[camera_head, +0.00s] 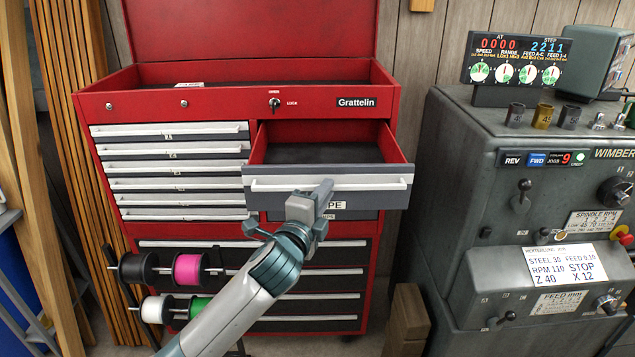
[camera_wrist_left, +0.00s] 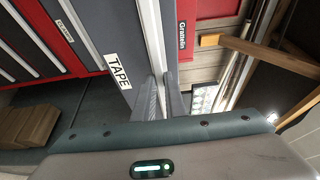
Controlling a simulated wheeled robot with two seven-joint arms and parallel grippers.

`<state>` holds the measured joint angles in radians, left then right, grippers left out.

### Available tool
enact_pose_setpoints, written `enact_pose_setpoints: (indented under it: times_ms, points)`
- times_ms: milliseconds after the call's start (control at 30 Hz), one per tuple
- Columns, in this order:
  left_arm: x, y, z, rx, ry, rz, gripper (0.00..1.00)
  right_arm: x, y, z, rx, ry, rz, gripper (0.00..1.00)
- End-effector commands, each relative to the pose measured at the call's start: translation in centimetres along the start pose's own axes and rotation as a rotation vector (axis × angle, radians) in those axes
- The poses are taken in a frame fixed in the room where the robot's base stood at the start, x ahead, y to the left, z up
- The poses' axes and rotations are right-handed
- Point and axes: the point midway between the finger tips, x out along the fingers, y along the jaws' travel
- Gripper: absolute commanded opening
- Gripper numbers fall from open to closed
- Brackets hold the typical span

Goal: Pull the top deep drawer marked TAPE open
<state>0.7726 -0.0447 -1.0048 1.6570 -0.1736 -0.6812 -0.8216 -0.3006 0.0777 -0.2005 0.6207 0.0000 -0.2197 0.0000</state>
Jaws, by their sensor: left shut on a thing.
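The top deep drawer (camera_head: 372,197) on the right side of the red tool chest is pulled out, and its dark, empty-looking inside shows. Its label, partly covered in the head view, reads TAPE (camera_wrist_left: 117,71) in the left wrist view. A long pale handle (camera_head: 372,184) runs along its front. My left gripper (camera_head: 323,190) is at the middle of this handle. In the left wrist view its two fingers (camera_wrist_left: 162,98) are shut on the pale handle bar. My right gripper is in neither view.
Shallow drawers (camera_head: 180,170) at the left of the chest are shut. Spools (camera_head: 187,269) on rods stick out in front of the lower drawers. A grey machine (camera_head: 530,220) stands close on the right. Wood blocks (camera_head: 407,318) stand on the floor between them.

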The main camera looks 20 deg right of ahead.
Motion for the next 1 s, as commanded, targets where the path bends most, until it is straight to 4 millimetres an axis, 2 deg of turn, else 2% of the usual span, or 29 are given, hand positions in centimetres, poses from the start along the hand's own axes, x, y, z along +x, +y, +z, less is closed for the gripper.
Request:
enact_pose_setpoints:
  times_ms: [233,600,633,700,1000]
  points:
    - [-1.9,0.0,-0.8,0.000,-0.002,0.002,0.00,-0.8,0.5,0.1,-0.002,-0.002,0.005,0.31]
    - [-2.1,0.0,-0.9,0.001,-0.003,0.001,0.00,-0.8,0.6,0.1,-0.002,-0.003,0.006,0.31]
    - [-2.1,0.0,-0.9,0.001,-0.003,0.001,0.16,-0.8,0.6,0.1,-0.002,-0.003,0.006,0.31]
    - [-2.1,0.0,-0.9,0.001,-0.003,0.001,0.30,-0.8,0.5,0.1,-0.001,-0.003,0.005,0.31]
    - [-2.1,0.0,-0.9,0.001,-0.001,0.000,0.30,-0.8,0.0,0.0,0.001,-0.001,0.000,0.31]
